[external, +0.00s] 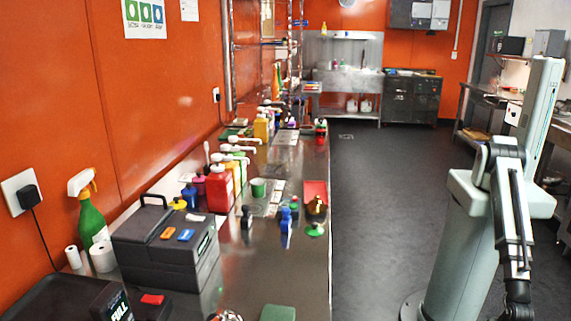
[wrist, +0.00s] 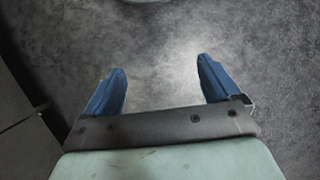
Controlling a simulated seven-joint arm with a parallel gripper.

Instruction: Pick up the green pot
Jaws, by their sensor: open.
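A small green pot (external: 258,187) stands upright on the steel counter (external: 285,262) in the external view, to the right of a red pump bottle (external: 219,188). My gripper (wrist: 161,65) shows in the wrist view with its two blue fingers spread apart and nothing between them. It points at the dark grey floor. My arm hangs low at the right of the external view, well apart from the counter and the pot. The fingers are not clear in that view. The pot is not in the wrist view.
A dark grey box (external: 166,245) and a green spray bottle (external: 90,212) stand on the near left of the counter. Blue bottles (external: 286,222), a red tray (external: 316,190) and a green-based item (external: 315,229) sit right of the pot. The floor (external: 385,190) between counter and arm is clear.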

